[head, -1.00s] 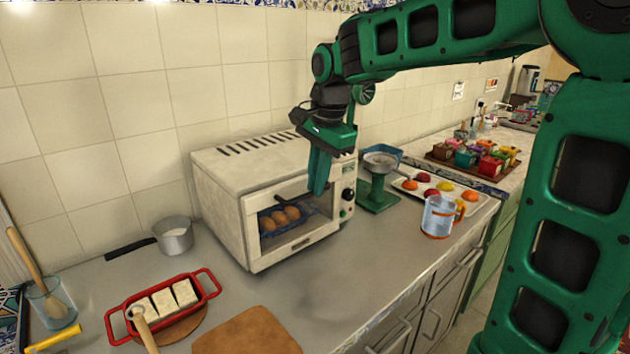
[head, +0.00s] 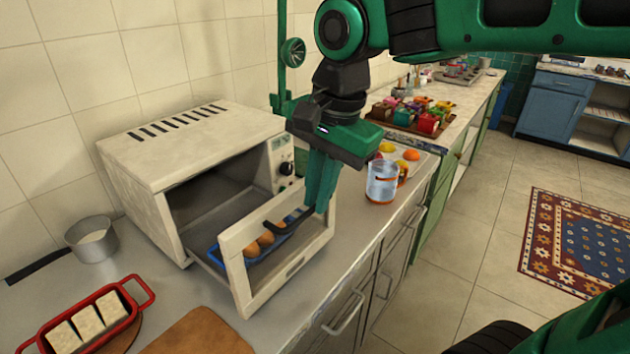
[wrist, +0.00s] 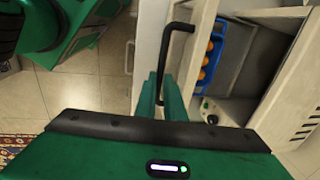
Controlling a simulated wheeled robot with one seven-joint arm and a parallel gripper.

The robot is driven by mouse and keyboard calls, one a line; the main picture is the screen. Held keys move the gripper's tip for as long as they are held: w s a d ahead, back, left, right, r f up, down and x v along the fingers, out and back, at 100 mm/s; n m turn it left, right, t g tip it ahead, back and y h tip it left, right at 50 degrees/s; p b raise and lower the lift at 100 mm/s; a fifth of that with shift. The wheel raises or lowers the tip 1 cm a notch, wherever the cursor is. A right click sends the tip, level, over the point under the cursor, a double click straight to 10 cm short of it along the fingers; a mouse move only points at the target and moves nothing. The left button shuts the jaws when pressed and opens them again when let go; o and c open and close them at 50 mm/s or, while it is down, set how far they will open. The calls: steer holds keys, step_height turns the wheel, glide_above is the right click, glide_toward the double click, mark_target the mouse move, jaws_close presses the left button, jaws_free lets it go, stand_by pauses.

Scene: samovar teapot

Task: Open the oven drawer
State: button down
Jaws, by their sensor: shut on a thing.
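The white toaster oven (head: 185,150) stands on the counter against the tiled wall. Its drawer (head: 240,268), with a windowed front, is pulled well out of the dark cavity. Inside it a blue tray (head: 216,255) holds brown eggs (head: 266,238). My gripper (head: 318,208) is shut on the black drawer handle (head: 284,229), at its right end in the head view. In the wrist view the handle (wrist: 163,62) runs between the green fingers (wrist: 159,100), and the blue tray shows to its right.
A measuring cup (head: 383,182) stands right of my gripper, near the counter edge. A saucepan (head: 92,239), a red dish (head: 88,320) with white blocks and a wooden board (head: 205,335) lie left and in front. Colourful jars (head: 412,118) stand farther back.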

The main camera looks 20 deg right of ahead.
steer(key=shift+s+d+r, duration=0.15)
steer(key=c, duration=1.8)
jaws_free()
steer(key=shift+c, duration=0.2)
step_height(320, 180, up, 10)
steer(key=s+d, duration=0.1)
steer(key=shift+s+r, duration=0.2)
steer(key=shift+s, duration=0.05)
steer(key=shift+d, duration=0.2)
